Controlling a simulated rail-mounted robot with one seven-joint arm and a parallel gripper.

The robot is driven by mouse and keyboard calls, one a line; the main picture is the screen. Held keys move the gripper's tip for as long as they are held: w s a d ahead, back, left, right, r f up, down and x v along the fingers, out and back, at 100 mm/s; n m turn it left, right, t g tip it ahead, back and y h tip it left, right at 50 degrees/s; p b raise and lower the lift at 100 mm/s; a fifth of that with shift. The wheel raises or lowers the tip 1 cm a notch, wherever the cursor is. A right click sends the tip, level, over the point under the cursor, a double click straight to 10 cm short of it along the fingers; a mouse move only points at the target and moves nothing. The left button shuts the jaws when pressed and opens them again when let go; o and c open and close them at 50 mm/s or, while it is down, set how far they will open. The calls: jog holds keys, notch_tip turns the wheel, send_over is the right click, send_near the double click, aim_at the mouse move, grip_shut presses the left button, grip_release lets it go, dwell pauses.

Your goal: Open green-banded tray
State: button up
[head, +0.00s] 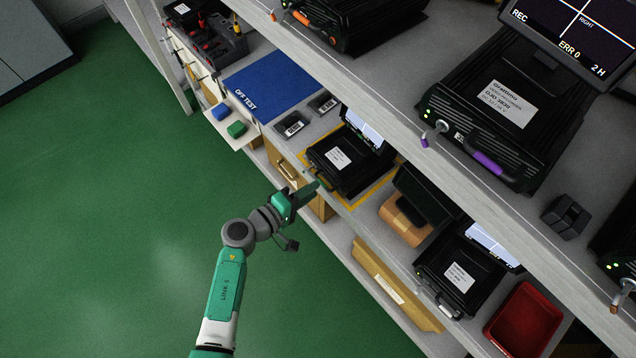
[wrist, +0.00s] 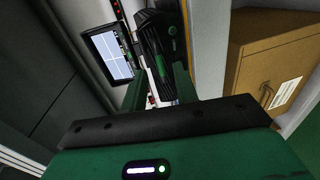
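A black case-like unit (head: 345,160) with a white label and a raised lit screen sits on the lower shelf inside a yellow outline. My gripper (head: 318,186) is at its front edge, over the aisle side. In the wrist view, the two green fingers (wrist: 159,82) are spread apart, pointing at the black unit (wrist: 150,40), with its screen (wrist: 107,55) to the left. Small green parts show on the unit's front, probably its green band. The fingers hide part of that front, and I cannot tell whether they touch it.
Above is a shelf with a purple-handled unit (head: 487,160). Along the lower shelf are a blue mat (head: 262,84), a white-handled unit (head: 455,278) and a red bin (head: 524,318). The green floor (head: 100,220) is clear.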

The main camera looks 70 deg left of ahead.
jog(key=x, duration=0.3)
jog(key=shift+w, duration=0.2)
grip_shut()
